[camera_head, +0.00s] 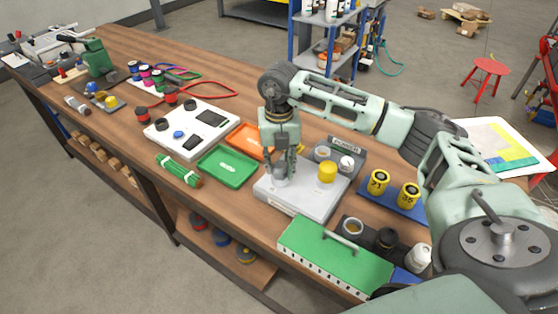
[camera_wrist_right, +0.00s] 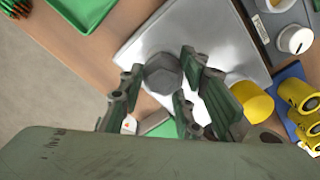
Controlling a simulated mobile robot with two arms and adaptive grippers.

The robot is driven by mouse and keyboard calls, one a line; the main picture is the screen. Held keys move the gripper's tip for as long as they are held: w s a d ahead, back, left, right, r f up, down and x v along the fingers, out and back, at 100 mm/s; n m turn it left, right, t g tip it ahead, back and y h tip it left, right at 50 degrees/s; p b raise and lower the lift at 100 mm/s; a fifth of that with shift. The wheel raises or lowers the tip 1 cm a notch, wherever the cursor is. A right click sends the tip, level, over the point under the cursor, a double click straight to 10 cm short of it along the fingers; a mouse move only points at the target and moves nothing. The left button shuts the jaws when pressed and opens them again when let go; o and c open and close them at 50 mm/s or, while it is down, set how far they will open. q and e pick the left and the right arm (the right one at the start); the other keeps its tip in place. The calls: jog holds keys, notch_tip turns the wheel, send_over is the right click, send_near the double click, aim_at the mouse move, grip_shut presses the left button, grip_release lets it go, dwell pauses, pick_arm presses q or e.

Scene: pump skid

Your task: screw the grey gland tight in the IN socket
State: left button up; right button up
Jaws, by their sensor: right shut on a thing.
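The grey gland (camera_wrist_right: 163,73) is a hexagonal piece between the fingers of my right gripper (camera_head: 282,165). In the head view the gland (camera_head: 280,178) sits low at the fingertips, on the left part of a light grey box (camera_head: 297,203). My right gripper also shows in the right wrist view (camera_wrist_right: 160,88), shut on the gland. The socket under the gland is hidden, and I cannot read an IN label. A yellow cap (camera_head: 327,171) stands on the right part of the same box. My left gripper is not in view.
A green tray (camera_head: 226,167) and an orange tray (camera_head: 249,141) lie left of the box. A green case with a handle (camera_head: 330,258) stands in front. A power unit (camera_head: 346,150) is behind, and yellow numbered cylinders (camera_head: 377,183) stand to the right.

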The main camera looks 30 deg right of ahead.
jog(key=shift+s+a+f+m, duration=0.1)
jog(key=shift+f+m, duration=0.05)
jog(key=shift+m, duration=0.55)
jog(key=o, duration=1.2)
jog(key=shift+r, duration=0.4)
notch_tip(320, 180, up, 11)
jog(key=shift+r, duration=0.2)
jog(key=shift+f, duration=0.1)
